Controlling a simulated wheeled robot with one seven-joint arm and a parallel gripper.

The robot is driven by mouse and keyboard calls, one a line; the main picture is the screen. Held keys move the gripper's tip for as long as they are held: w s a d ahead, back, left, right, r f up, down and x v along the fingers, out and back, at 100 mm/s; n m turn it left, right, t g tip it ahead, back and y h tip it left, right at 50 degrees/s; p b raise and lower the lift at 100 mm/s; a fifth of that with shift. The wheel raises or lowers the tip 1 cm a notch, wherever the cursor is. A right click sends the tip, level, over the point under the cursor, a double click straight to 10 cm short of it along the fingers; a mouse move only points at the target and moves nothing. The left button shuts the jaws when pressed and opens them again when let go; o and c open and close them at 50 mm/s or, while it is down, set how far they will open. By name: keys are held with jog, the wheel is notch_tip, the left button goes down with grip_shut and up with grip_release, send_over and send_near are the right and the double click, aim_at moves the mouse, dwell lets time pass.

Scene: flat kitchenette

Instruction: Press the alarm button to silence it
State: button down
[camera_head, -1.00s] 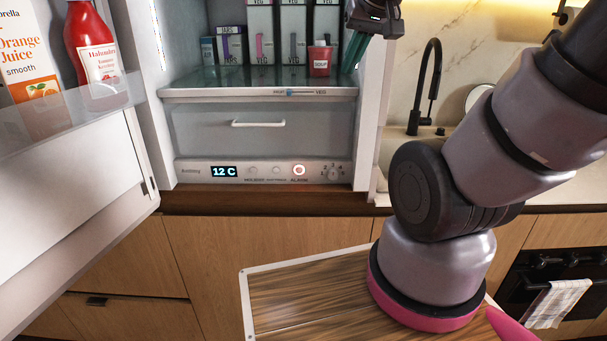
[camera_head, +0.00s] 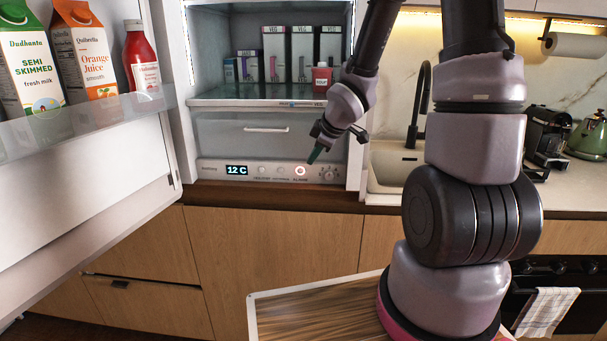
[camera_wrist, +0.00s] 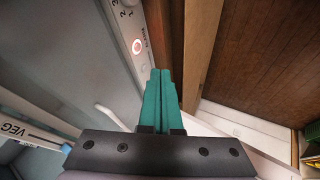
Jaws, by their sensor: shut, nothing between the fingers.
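The alarm button (camera_head: 300,171) is a round button with a lit red-white ring on the fridge's lower control panel (camera_head: 212,170). In the wrist view the lit alarm button (camera_wrist: 137,46) lies above and left of the fingertips. My gripper (camera_head: 314,156) has green fingers, shut and empty, pointing down toward the panel just above and right of the button. In the wrist view the shut fingers of my gripper (camera_wrist: 160,72) appear apart from the button.
The fridge door (camera_head: 80,200) stands open at left with cartons and a red bottle. A drawer (camera_head: 240,140) and a shelf with several boxes and a red cup (camera_head: 322,77) are above the panel. A wooden ledge (camera_head: 270,196) runs below it.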

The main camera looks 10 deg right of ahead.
jog(key=shift+a+f, duration=0.1)
dwell(0.3)
send_near(301, 174)
jog(key=f, duration=0.1)
jog(key=w+a+f, duration=0.1)
jog(key=f, duration=0.1)
jog(key=w+a+f, duration=0.1)
jog(key=f, duration=0.1)
jog(key=shift+w+a, duration=0.1)
jog(key=shift+a, duration=0.15)
jog(key=shift+w+d, duration=0.1)
jog(key=shift+w, duration=0.35)
